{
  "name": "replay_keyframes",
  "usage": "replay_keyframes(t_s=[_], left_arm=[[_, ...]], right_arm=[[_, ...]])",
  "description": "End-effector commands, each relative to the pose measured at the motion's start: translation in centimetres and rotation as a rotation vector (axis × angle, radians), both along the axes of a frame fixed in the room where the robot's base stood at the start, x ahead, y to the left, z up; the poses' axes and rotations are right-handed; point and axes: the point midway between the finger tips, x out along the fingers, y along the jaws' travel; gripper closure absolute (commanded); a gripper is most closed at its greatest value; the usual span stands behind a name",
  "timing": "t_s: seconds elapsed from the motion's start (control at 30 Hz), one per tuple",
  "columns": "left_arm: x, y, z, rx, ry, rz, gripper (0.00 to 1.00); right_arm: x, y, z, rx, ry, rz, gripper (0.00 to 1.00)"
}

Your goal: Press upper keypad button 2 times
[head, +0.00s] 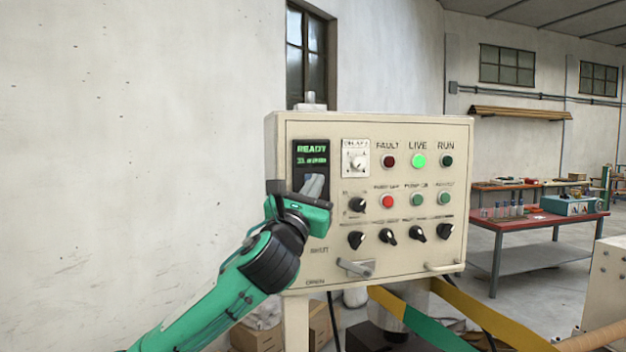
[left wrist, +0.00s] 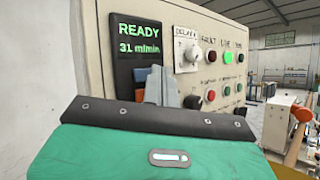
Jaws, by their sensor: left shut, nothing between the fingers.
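A cream control cabinet (head: 330,265) has a black display unit (head: 297,165) at its upper left, with green READY text and a speed line. In the left wrist view, the display (left wrist: 138,40) has a blue upper keypad button (left wrist: 141,74) below the text and an orange button (left wrist: 139,95) under it. My left gripper (head: 314,184) is shut and empty, in front of the lower part of the display. Its grey fingers also show in the left wrist view (left wrist: 160,86), beside the buttons and partly covering them. I cannot tell whether they touch a button. My right gripper is not in view.
To the right on the panel are a dial (head: 357,162), a lit green LIVE lamp (head: 418,161), a red button (head: 387,202) and several black knobs. A lever handle (head: 356,268) juts out low on the panel. A red-topped workbench (head: 540,222) stands far behind.

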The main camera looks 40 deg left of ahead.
Motion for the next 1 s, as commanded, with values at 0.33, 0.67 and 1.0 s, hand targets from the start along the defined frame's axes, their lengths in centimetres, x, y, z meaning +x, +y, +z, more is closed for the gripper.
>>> replay_keyframes(t_s=[0.33,0.67,1.0], left_arm=[[0.02,0.02,0.02,0.0,0.0,0.0,1.0],[0.55,0.67,0.06,0.0,0.001,0.0,1.0],[0.56,0.67,0.03,0.0,0.0,0.0,1.0]], right_arm=[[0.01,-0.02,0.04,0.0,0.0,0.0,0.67],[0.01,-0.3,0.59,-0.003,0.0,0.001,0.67],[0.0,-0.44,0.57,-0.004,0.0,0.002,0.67]])
